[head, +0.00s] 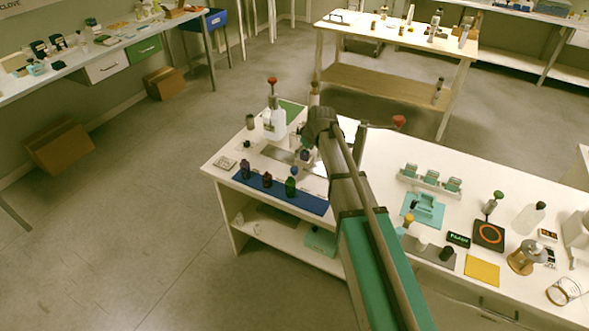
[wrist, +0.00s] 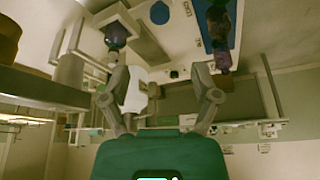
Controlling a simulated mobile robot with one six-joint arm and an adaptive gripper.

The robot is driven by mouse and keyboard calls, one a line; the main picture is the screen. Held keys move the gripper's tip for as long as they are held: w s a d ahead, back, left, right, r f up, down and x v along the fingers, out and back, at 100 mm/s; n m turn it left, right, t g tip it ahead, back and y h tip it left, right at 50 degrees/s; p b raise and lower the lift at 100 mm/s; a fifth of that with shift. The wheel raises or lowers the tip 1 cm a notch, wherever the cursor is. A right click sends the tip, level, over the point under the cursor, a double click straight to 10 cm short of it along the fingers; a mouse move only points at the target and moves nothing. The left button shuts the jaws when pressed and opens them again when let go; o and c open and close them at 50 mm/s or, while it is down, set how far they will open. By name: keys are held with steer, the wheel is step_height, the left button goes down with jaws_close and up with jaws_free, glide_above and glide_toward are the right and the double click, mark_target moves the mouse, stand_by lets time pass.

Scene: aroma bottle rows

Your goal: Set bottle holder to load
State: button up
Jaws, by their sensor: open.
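My gripper (wrist: 160,76) is open, with one finger on each side of the wrist view and nothing held between them. In the head view my arm reaches over the left part of the near table, and its wrist hides what lies right behind it. A light grey plate (head: 280,152), possibly part of the bottle holder, lies left of my wrist; I cannot tell its setting. A green bottle (head: 290,187), a dark bottle (head: 267,180) and a purple bottle (head: 245,169) stand upright on a blue mat (head: 300,202) at the table's front left.
A red knob (head: 399,121) rises right of my arm. A rack (head: 430,183) with teal pieces, a black pad with an orange ring (head: 488,235) and a glass beaker (head: 563,291) occupy the table's right side.

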mark_target(295, 169)
steer(key=shift+b+x, duration=6.25)
steer(key=shift+x, duration=0.65)
jaws_close()
